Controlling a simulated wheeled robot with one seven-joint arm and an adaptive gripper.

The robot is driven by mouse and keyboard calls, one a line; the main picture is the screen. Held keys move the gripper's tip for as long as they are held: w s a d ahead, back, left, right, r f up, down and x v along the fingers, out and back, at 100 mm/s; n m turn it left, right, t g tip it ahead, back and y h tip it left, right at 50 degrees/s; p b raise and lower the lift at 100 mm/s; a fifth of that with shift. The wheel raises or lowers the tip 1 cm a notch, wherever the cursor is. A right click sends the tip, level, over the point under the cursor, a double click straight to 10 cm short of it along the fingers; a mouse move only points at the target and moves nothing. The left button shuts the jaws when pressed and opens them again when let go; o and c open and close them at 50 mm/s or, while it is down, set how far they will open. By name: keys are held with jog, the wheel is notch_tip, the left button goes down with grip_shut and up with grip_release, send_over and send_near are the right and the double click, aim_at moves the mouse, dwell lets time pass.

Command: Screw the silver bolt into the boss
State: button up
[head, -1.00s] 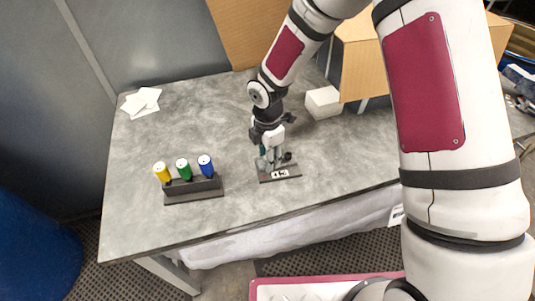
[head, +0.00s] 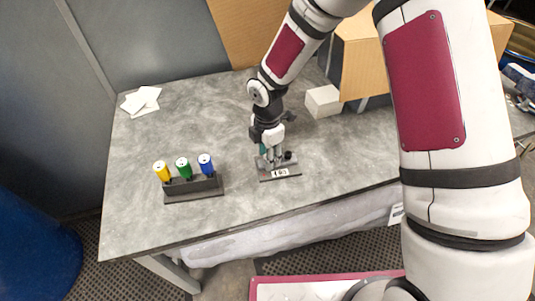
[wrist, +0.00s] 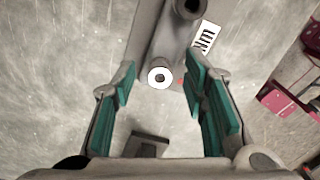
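The silver bolt (wrist: 160,77) shows in the wrist view as a bright round head with a dark socket. It stands between the fingertips of my gripper (wrist: 162,88), and the teal-padded fingers are apart on either side with a visible gap to it. The boss under the bolt is hidden by the head, so I cannot tell how deep the bolt sits. The fixture plate (head: 281,177) lies on the table in the head view, with my gripper (head: 272,155) directly above it, covering the bolt there.
White papers (head: 141,102) lie at the far left. The grey table (head: 200,120) is otherwise mostly clear.

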jog(key=s+d+r+m+t, duration=0.1)
jog(key=d+r+m, duration=0.2)
jog(key=r, duration=0.8)
jog(key=s+d+r+m+t, duration=0.1)
jog(key=s+d+r+m, duration=0.2)
jog(key=r, duration=0.8)
jog(key=s+d+r+m+t, duration=0.1)
jog(key=s+d+r+m, duration=0.5)
jog(key=s+m, duration=0.3)
jog(key=s+d+r+m+t, duration=0.2)
jog(key=s+d+r+m, duration=0.4)
jog(key=s+r+m, duration=0.1)
jog(key=shift+s+r+m+t, duration=0.2)
jog(key=shift+s+m+t, duration=0.1)
jog(key=shift+s+m, duration=0.7)
jog(key=shift+w, duration=0.15)
